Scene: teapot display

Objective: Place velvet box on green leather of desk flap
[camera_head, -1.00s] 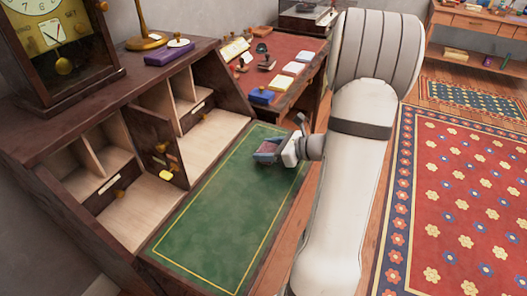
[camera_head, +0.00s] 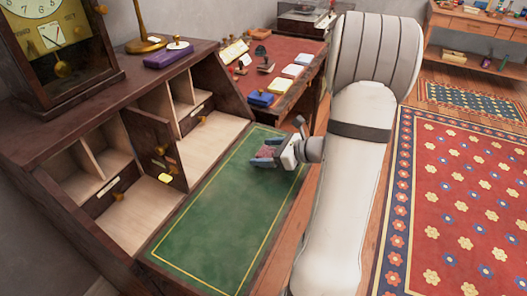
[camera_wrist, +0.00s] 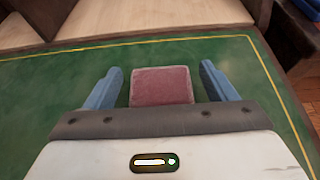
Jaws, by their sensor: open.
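The velvet box (camera_wrist: 161,86), a small dull-red block, sits on the green leather (camera_wrist: 35,95) in the wrist view. My gripper (camera_wrist: 161,69) is open, with one blue finger on each side of the box and a visible gap to each. In the head view my gripper (camera_head: 266,153) is low over the right part of the green leather (camera_head: 205,215) of the desk flap, near its right edge. The box (camera_head: 266,154) shows there as a small reddish patch between the fingers. The box's near side is hidden by my gripper's body.
Pigeonholes and a small open door (camera_head: 155,150) stand left of the flap. A clock (camera_head: 55,50), a purple case (camera_head: 168,56) and a brass stand (camera_head: 147,42) are on the desk top. A red-topped table (camera_head: 280,68) with several small items stands behind. The flap's front left is clear.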

